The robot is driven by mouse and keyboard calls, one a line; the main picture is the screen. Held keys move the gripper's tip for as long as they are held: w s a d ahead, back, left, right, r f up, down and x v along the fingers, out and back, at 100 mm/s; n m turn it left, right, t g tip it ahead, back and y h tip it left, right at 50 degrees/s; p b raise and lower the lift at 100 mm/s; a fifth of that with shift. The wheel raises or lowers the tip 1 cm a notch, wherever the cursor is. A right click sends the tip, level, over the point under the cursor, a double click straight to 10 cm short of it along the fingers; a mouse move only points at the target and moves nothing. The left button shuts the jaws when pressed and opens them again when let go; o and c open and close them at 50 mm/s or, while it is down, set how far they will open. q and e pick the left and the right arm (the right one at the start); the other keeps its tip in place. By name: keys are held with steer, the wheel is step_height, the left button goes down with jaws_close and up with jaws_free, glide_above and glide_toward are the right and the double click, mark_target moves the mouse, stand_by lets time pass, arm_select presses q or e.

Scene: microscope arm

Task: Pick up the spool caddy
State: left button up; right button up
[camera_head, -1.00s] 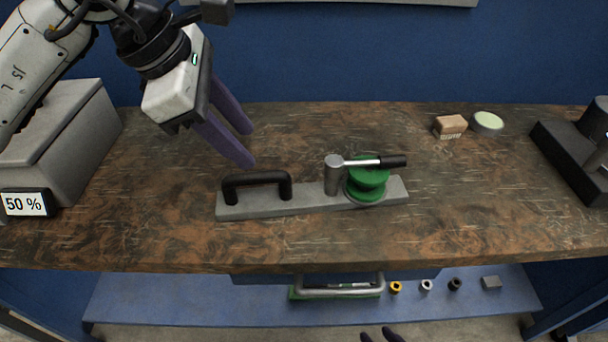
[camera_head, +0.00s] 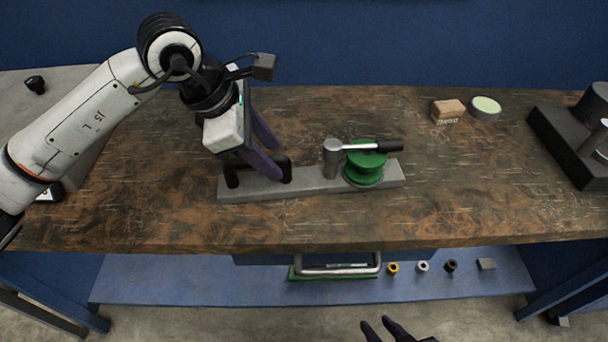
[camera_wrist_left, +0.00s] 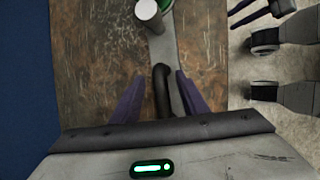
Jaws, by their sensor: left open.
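The spool caddy is a long grey base (camera_head: 310,185) on the wooden bench, with a black bar handle (camera_head: 232,174) at its left end. A metal post with a black-tipped lever (camera_head: 375,147) and a green spool (camera_head: 366,172) stand toward its right end. My left gripper (camera_head: 277,162) is open at the handle; its near finger hides part of the bar. In the left wrist view the handle (camera_wrist_left: 162,90) lies between the two purple fingers; I cannot tell whether they touch it. My right gripper (camera_head: 383,328) shows at the bottom edge, fingers apart and empty, away from the caddy.
A brown block (camera_head: 447,111) and a pale round dish (camera_head: 485,108) sit at the back right. A dark stand (camera_head: 570,145) is at the right edge. Several small parts and a silver-handled item (camera_head: 337,269) are on the blue lower shelf (camera_head: 200,285). The bench around the caddy is clear.

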arm_select(q)
jaws_close()
stand_by(1.2)
steer(key=shift+w+r, duration=0.1)
steer(key=shift+r, duration=0.1)
